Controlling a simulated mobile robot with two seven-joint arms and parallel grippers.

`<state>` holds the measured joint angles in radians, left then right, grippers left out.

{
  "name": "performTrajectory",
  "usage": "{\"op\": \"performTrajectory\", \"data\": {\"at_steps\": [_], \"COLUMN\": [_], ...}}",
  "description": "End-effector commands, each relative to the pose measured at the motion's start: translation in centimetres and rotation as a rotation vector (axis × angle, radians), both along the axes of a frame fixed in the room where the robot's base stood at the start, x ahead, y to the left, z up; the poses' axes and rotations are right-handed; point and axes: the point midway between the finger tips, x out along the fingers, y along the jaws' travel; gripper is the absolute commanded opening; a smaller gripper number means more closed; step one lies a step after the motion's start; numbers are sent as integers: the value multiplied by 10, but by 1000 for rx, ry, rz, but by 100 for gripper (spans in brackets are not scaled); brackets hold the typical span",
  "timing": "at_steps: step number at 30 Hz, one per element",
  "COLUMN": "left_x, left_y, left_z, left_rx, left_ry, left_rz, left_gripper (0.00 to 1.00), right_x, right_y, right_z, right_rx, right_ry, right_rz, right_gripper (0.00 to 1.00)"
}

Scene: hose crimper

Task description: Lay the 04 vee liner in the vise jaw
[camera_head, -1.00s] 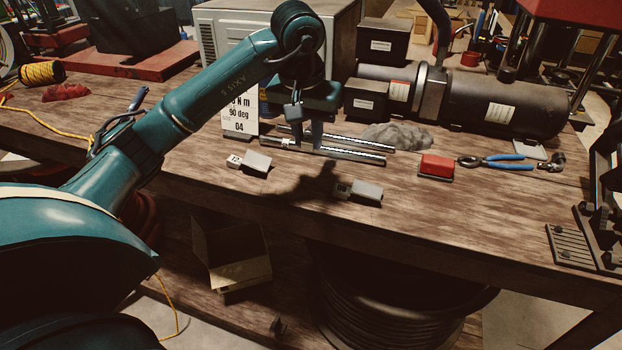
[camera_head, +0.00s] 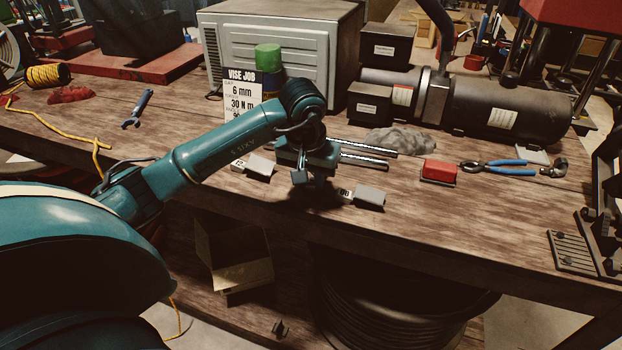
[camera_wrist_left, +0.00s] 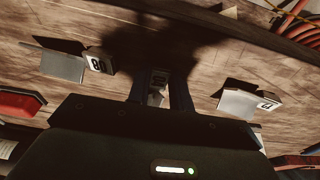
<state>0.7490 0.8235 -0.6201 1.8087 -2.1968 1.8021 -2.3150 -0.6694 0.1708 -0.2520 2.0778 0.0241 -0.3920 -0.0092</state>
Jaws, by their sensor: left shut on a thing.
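My left gripper (camera_head: 306,184) is over the front part of the bench, pointing down. In the left wrist view its fingers (camera_wrist_left: 158,92) are shut on a small grey block with a number tag, the 04 vee liner (camera_wrist_left: 157,84); its tag is too small to read surely. In the head view the gripper mostly hides it. The 08 liner (camera_head: 369,198) lies to the right of the gripper and the 12 liner (camera_head: 259,166) to the left, both apart from it. I cannot pick out the vise jaw. My right gripper is out of view.
A vise job card (camera_head: 241,96) stands at the back. Steel rods (camera_head: 366,161) lie behind the gripper. A red block (camera_head: 439,171), blue-handled pliers (camera_head: 508,168) and a grey rag (camera_head: 398,140) lie to the right.

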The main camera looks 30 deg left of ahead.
Motion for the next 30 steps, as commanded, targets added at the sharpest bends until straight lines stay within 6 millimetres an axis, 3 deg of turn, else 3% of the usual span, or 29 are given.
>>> {"op": "performTrajectory", "data": {"at_steps": [5, 6, 14, 23, 26, 30], "left_x": [0, 0, 0, 0, -1, -6], "left_y": [0, 0, 0, 0, -1, -1], "left_z": [-4, -4, -3, 1, 11, 38], "left_rx": [0, -1, -1, -1, -1, 1], "left_ry": [-1, -1, 0, 1, -4, -7], "left_rz": [0, 0, -1, 0, -1, -1], "left_gripper": [0, 22, 43, 43, 43, 43], "right_x": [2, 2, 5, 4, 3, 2], "right_y": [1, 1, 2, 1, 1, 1], "right_z": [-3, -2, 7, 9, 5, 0], "right_rx": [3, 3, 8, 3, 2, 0], "right_ry": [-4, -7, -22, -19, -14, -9], "right_rz": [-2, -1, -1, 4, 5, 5], "right_gripper": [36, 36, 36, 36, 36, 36]}}
